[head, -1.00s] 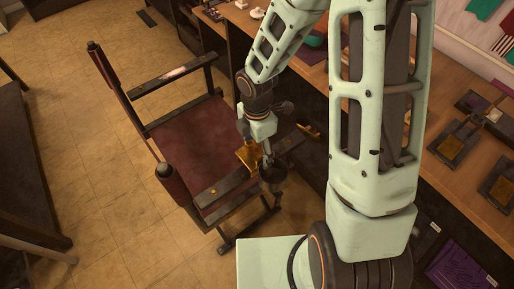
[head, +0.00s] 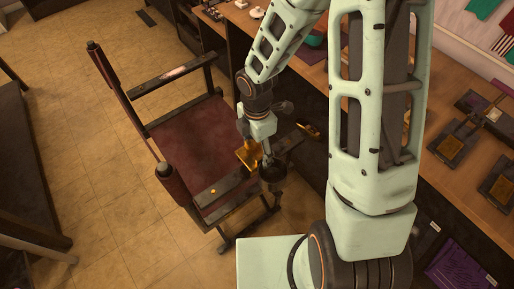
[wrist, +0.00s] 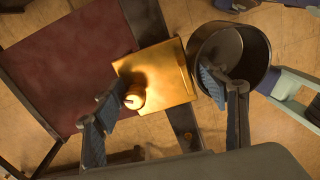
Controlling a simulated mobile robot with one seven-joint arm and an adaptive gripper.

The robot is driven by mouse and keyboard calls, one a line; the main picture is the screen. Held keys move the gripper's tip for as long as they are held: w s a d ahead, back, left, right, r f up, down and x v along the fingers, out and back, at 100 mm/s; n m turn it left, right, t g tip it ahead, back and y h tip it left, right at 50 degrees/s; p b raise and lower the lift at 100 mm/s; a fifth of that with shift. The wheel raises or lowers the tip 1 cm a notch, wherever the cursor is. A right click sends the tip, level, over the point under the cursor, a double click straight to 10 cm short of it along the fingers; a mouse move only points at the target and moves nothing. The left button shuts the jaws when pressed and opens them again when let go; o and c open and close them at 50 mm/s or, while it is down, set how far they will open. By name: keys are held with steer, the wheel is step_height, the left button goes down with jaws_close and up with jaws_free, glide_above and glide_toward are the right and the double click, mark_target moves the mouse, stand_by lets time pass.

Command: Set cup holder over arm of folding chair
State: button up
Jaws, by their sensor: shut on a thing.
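The cup holder has a dark round cup (wrist: 232,52) and a gold plate (wrist: 158,72) with a knob. In the head view the dark cup (head: 272,171) hangs on the right, outer side of the near chair arm (head: 225,185). The gold plate (head: 249,154) lies over or just above that arm; I cannot tell if it touches. My gripper (wrist: 162,90) is shut on the cup holder, one finger at the cup wall and the other beside the knob. The folding chair has a dark red seat (head: 197,135) and a dark frame. The arm's middle is hidden beneath the plate.
A long wooden counter (head: 470,180) with dark trays stands right of the chair, close to my arm. A dark piece of furniture (head: 30,180) is at the left. Open tiled floor (head: 90,200) lies between it and the chair.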

mark_target(257, 154)
steer(key=shift+f, duration=0.1)
steer(key=shift+f+b, duration=1.8)
steer(key=shift+f, duration=0.35)
steer(key=o, duration=1.6)
step_height(257, 154, up, 7)
steer(key=p, duration=0.6)
steer(key=shift+r+p, duration=0.15)
steer(key=shift+p, duration=0.25)
